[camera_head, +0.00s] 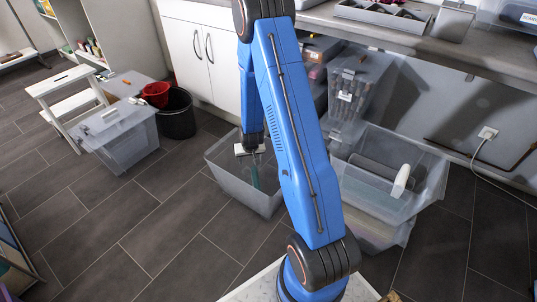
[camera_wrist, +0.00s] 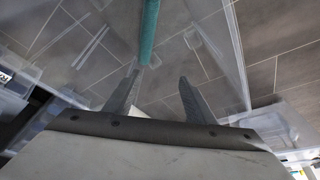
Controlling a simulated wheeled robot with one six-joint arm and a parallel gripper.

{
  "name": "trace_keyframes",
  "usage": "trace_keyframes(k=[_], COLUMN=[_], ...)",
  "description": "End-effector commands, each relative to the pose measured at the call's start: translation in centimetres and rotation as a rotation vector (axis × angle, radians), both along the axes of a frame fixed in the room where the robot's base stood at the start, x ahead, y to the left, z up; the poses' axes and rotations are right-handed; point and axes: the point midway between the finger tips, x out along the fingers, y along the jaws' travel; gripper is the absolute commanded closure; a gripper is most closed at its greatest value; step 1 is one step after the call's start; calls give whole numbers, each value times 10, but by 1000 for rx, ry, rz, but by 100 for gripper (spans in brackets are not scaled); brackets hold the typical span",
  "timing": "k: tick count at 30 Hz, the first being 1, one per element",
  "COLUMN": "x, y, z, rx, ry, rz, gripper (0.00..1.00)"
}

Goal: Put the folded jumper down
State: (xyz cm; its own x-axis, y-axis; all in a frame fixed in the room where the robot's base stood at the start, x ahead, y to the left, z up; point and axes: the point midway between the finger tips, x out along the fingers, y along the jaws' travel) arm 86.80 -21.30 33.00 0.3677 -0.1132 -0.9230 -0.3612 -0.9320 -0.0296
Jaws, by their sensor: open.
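My gripper (camera_head: 254,157) is over the open clear plastic bin (camera_head: 222,165) in the middle of the floor. In the wrist view my gripper (camera_wrist: 158,78) has its two fingers apart, with no cloth held between them. A narrow teal thing (camera_head: 255,177) is inside the bin, just below the gripper. It also shows in the wrist view as a teal strip (camera_wrist: 149,30) beyond the fingertips, apart from them. I cannot tell whether it is the folded jumper. No other thing is clearly a jumper. My arm hides part of the bin's right side.
A larger clear bin (camera_head: 425,192) with a grey roll and a white piece stands to the right. A lidded clear box (camera_head: 122,140), a black bucket (camera_head: 177,118) and a white step stool (camera_head: 62,88) stand left. A counter (camera_head: 400,35) runs behind. The front-left floor is clear.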

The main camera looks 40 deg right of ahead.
Motion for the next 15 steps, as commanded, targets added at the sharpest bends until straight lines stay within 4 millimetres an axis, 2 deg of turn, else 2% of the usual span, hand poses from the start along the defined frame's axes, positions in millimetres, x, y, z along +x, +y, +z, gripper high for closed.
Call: trace_keyframes(k=[1,3,8,15], x=[1,-1,-9,-32], y=[5,12,28,52], z=[20,44,98,173], rx=[2,5,12,19], ry=[-7,-9,-13,-18], rz=[10,25,58,107], gripper=[50,50,50,50])
